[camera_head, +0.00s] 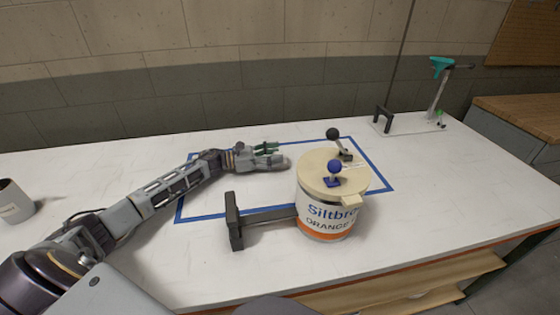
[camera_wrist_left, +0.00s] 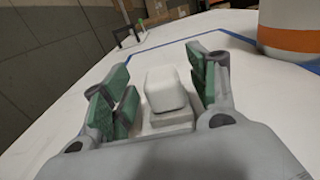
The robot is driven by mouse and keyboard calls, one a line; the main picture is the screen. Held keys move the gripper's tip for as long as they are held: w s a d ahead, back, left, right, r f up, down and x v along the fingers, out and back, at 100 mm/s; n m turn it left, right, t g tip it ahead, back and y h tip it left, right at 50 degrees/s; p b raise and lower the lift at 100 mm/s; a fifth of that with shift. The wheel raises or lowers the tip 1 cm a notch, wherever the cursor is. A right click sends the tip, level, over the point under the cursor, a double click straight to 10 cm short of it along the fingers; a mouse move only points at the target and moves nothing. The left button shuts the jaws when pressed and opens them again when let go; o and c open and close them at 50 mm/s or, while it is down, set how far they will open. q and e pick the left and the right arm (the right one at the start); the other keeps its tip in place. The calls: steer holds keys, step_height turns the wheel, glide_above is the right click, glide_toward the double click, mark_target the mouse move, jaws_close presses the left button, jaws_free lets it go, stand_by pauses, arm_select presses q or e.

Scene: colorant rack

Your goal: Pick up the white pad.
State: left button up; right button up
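In the left wrist view a white rounded block (camera_wrist_left: 167,90), which looks like the white pad, shows between the fingers of my left gripper (camera_wrist_left: 163,88). Gaps show between the block and the green finger pads on both sides, so the gripper is open around it. My right gripper is not in view.
A Siltbro paint can (camera_head: 327,205) with a cream lid stands right of the gripper, with a black-ended bar (camera_head: 234,222) beside it. Blue tape (camera_head: 378,176) marks the white table (camera_head: 440,190). A white cup (camera_head: 13,203) is far left; a teal-topped stand (camera_head: 438,95) is back right.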

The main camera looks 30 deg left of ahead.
arm_select(q)
steer(key=c, duration=0.9)
steer(key=shift+r, duration=0.15)
steer(key=shift+c, duration=0.2)
steer(key=shift+r, duration=0.55)
step_height(320, 180, up, 8)
steer(key=shift+r, duration=0.35)
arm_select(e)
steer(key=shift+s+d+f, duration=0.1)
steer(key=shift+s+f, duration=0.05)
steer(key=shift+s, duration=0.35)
